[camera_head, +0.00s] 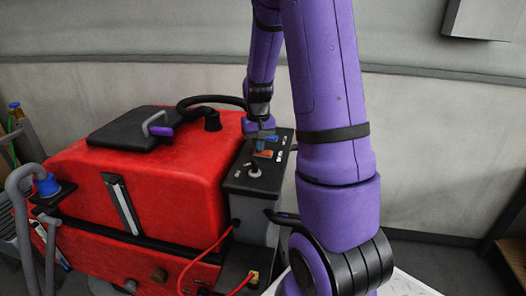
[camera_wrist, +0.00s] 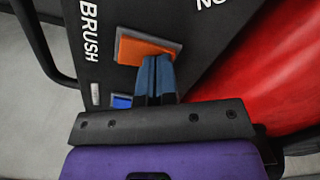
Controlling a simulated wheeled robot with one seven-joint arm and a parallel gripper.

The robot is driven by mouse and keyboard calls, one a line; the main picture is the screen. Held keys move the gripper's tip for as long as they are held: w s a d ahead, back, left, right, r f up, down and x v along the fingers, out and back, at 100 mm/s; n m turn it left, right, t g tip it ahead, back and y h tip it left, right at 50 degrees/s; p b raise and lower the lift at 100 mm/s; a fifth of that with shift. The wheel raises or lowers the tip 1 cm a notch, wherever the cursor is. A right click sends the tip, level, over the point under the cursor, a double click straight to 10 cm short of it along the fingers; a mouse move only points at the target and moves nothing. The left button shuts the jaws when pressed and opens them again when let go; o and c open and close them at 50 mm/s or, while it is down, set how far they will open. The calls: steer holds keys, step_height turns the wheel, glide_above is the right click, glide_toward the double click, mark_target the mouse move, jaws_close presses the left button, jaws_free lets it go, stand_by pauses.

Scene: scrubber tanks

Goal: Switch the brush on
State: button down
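The black control panel (camera_head: 243,180) is at the right end of the red scrubber. The wrist view shows the white word BRUSH (camera_wrist: 90,28) on it, beside an orange switch (camera_wrist: 148,48) in a pale frame. The orange switch also shows in the head view (camera_head: 264,154). My gripper (camera_wrist: 158,62) has its two blue fingers together with nothing between them. The fingertips overlap the lower edge of the orange switch in the wrist view. I cannot tell whether they touch it. In the head view my gripper (camera_head: 262,139) is just above the panel, pointing down.
A blue switch (camera_wrist: 122,102) is partly hidden beside my fingers. A black-knobbed lever (camera_head: 254,170) stands on the panel near my gripper. The red tank (camera_head: 150,165) with its black lid (camera_head: 130,134) is to the left. A black hose (camera_head: 210,102) arches behind.

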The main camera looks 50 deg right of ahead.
steer(key=shift+r, duration=3.45)
steer(key=shift+a, duration=0.1)
steer(key=s+a+r+n+t, duration=0.2)
steer(key=s+a+r+n, duration=0.1)
steer(key=s+a+r, duration=0.4)
steer(key=s+a+r+n+t, duration=0.2)
steer(key=s+a+r, duration=0.6)
steer(key=s+a, duration=0.4)
steer(key=a+t, duration=0.1)
steer(key=a, duration=0.3)
steer(key=shift+n, duration=0.4)
